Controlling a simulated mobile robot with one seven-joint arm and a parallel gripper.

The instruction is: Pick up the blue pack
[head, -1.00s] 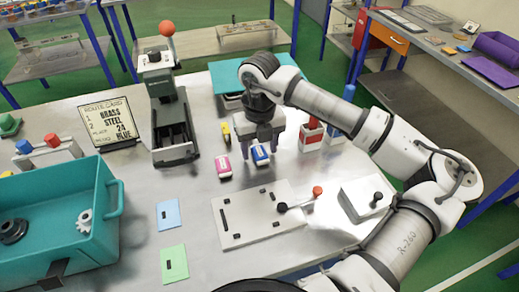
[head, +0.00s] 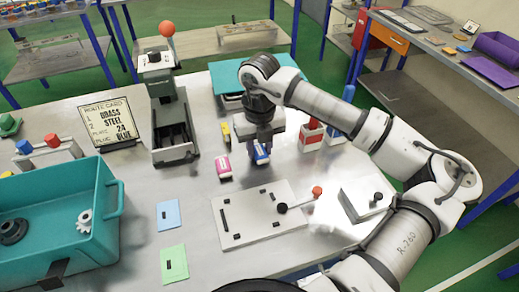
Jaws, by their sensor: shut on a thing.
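The blue pack (head: 261,158) is a small blue and white block near the middle of the table. My gripper (head: 261,149) points down over it and is shut on it. The fingers and the pack's upper part overlap, so part of the pack is hidden. I cannot tell whether the pack is clear of the table. A pink and white pack (head: 223,167) lies just to the left, apart from the gripper.
A yellow and black item (head: 225,134) stands behind the pink pack. A grey press with a red ball (head: 167,100) is at left. A metal plate with a red-knobbed lever (head: 262,215) lies in front. A teal bin (head: 60,215) is at left.

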